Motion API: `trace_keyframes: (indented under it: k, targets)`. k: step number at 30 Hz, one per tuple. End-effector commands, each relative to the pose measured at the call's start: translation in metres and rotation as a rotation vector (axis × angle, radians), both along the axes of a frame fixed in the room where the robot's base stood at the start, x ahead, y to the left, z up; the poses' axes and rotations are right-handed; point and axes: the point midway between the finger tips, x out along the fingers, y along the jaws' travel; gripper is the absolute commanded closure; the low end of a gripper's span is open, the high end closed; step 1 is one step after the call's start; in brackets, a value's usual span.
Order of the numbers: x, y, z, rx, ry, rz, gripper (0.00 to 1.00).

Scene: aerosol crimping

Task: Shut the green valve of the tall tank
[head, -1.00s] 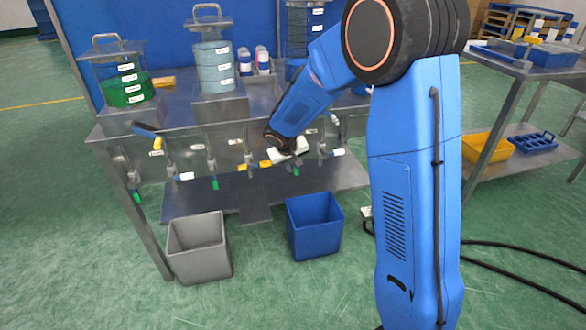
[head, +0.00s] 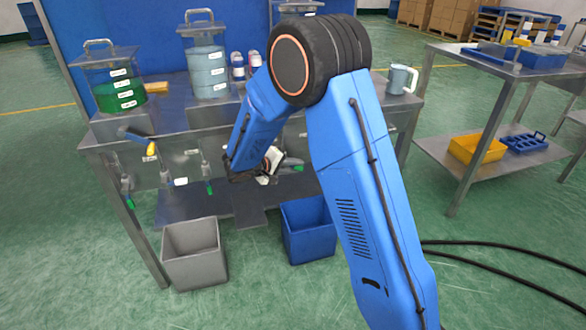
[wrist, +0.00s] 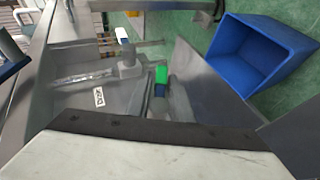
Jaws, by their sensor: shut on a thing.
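The tall tank (head: 207,70), clear with pale blue-grey liquid and white labels, stands on a raised block on the bench. Several valves with coloured handles line the bench front below. My gripper (head: 286,165) is low at the bench front, pointing right, shut on the green valve handle (head: 296,168). The handle's green end shows past the jaws. I cannot tell from these views which tank this valve's pipe serves.
A white-handled valve (wrist: 122,35) is farther along. Another green handle (head: 209,187) hangs at left. A shorter tank with green liquid (head: 118,90) stands at left. A grey bin (head: 193,255) and a blue bin (head: 307,235) stand on the floor below.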

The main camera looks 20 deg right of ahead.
Motion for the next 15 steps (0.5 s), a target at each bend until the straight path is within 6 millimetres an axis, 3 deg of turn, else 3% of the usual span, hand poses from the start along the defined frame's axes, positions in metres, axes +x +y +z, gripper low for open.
trace_keyframes:
  k: [15]
  targets:
    - [-0.0010, -0.0017, 0.0023, -0.115, 0.004, 0.000, 1.00]
